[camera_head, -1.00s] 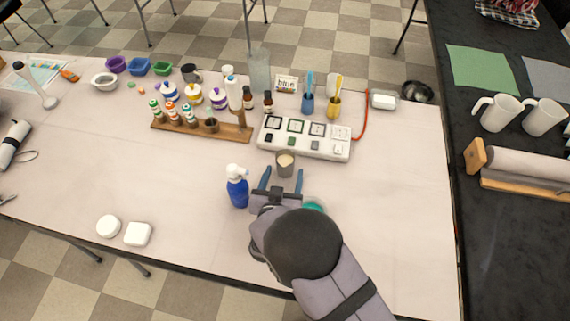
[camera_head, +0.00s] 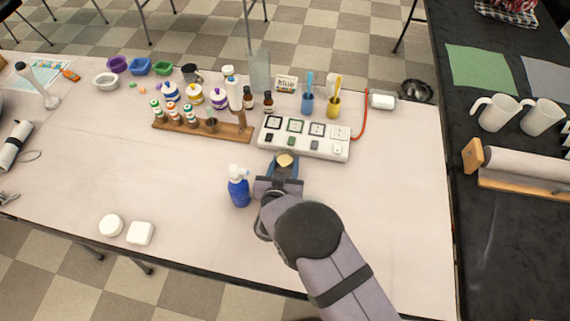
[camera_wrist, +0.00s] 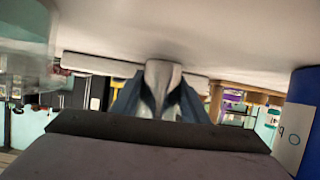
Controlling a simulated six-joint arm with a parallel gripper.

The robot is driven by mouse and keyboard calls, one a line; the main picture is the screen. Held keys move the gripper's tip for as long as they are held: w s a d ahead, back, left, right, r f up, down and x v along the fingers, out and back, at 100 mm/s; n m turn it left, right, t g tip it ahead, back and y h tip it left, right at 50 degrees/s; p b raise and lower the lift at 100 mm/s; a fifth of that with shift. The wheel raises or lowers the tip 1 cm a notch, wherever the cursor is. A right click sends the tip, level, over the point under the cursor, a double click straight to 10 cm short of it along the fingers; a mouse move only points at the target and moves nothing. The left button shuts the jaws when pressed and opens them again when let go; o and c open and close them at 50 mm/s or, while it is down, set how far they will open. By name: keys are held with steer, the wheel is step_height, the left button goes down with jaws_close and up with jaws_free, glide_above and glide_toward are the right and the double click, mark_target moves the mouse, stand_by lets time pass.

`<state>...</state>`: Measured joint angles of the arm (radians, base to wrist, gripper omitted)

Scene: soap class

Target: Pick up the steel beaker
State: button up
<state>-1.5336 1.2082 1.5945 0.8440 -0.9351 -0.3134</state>
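The steel beaker (camera_head: 285,158), a small grey cup with pale yellowish contents, stands on the table just in front of the white panel. My gripper (camera_head: 285,168) has its blue fingers on either side of the beaker, and they hide much of its wall. In the wrist view the beaker (camera_wrist: 163,75) sits between the two fingers (camera_wrist: 160,95), which lean in against its sides. The gripper looks shut on it, with the beaker still at table level.
A blue spray bottle (camera_head: 239,188) stands close on the left of my gripper. The white panel (camera_head: 305,138) is just behind the beaker, and a wooden bottle rack (camera_head: 190,128) is behind left. White soaps (camera_head: 140,233) lie front left. The table's right side is clear.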

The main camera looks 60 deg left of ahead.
steer(key=shift+r, duration=0.25)
stand_by(0.3)
step_height(320, 180, up, 9)
steer(key=b, duration=0.1)
steer(key=shift+r, duration=0.15)
stand_by(1.0)
steer(key=shift+r, duration=0.1)
